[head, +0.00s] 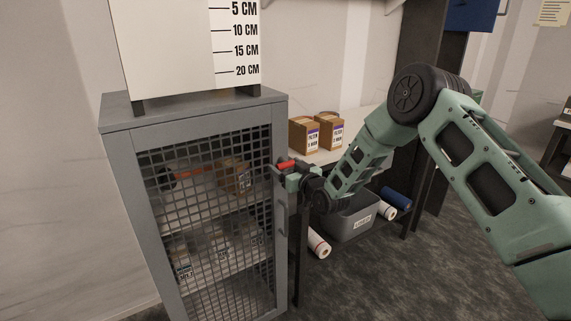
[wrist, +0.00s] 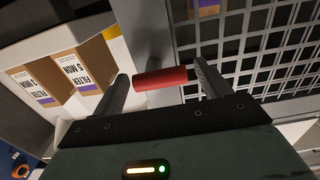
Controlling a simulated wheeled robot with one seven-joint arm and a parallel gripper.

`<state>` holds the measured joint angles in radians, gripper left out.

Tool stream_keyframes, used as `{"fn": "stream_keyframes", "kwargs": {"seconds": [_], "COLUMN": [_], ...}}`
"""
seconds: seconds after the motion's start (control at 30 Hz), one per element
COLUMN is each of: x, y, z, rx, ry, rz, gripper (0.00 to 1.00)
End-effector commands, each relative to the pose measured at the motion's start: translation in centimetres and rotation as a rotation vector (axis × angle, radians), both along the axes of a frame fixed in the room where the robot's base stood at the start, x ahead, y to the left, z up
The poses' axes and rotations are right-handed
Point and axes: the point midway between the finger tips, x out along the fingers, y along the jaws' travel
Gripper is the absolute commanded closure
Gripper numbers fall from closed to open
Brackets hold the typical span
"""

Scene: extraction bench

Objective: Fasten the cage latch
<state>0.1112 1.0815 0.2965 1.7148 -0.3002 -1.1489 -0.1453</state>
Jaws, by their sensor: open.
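The grey cage (head: 122,150) with a mesh door (head: 215,245) stands at left in the head view, its door flush with the frame as far as I can see. The latch has a red handle (head: 286,165) at the door's upper right edge. In the wrist view the red handle (wrist: 160,79) lies crosswise between my two fingers. My gripper (wrist: 160,85) is open around it, with a finger near each end. Whether a finger touches the handle is unclear. In the head view my gripper (head: 287,175) is at the latch, and partly hides it.
A vertical grey pull handle (head: 281,218) is on the door below the latch. Two filter boxes (head: 304,135) stand on the shelf to the right. A grey bin (head: 349,218) and white rolls (head: 318,243) are below. A white measuring board (head: 170,45) stands on the cage.

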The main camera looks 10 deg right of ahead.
Motion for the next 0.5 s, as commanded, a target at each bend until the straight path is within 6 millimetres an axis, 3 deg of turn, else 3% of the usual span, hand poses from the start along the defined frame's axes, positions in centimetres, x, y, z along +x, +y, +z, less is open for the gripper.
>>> {"fn": "stream_keyframes", "kwargs": {"seconds": [0.43,0.47,0.5], "x": [1.08,1.07,1.07], "y": [0.34,0.34,0.34], "z": [-0.01,-0.01,0.0], "rx": [0.0,0.0,0.0], "ry": [0.0,0.0,0.0], "rz": [0.0,0.0,0.0], "gripper": [0.24,0.26,0.38]}}
